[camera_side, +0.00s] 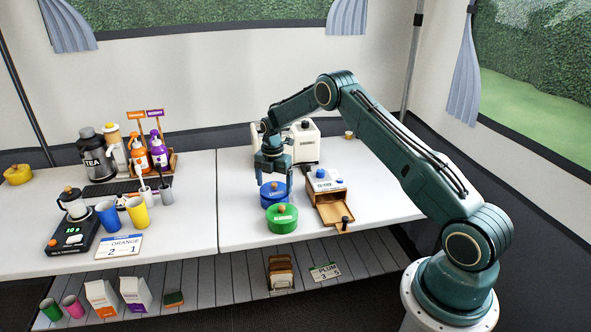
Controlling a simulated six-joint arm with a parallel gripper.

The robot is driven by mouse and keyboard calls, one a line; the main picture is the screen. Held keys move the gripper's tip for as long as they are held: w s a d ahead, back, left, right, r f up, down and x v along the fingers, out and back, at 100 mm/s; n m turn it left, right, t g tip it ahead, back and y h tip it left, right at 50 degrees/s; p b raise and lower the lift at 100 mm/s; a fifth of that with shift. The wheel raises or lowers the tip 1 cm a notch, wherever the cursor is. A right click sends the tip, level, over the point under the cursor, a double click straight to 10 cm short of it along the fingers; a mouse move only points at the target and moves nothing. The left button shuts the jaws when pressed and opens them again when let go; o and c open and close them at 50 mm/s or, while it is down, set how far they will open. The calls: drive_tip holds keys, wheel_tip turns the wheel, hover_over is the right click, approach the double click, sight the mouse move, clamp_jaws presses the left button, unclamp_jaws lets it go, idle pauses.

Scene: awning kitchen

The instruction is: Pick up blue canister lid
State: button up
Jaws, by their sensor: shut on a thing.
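The blue canister (267,201) stands on the white table, left of a small wooden drawer box. Its blue lid (272,187) is at the canister's top, partly hidden by my fingers; I cannot tell whether the lid is seated or slightly raised. My gripper (274,184) points straight down over the canister and is shut on the blue lid.
A green canister (282,224) stands close in front of the blue one. The wooden box (327,205) at the right has its drawer (336,213) pulled out. A white appliance (304,142) stands behind. Cups (136,212) and bottles (158,152) are at the left. Table between is clear.

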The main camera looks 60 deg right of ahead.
drive_tip(key=shift+r, duration=0.15)
wheel_tip(320, 180, up, 20)
idle(0.7)
drive_tip(key=shift+f, duration=0.2)
hover_over(274, 192)
drive_tip(key=shift+n, duration=0.3)
wheel_tip(274, 192, down, 13)
drive_tip(key=shift+r, duration=0.1)
drive_tip(key=shift+f, duration=0.25)
drive_tip(key=shift+f, duration=3)
drive_tip(key=shift+f, duration=0.15)
idle(0.4)
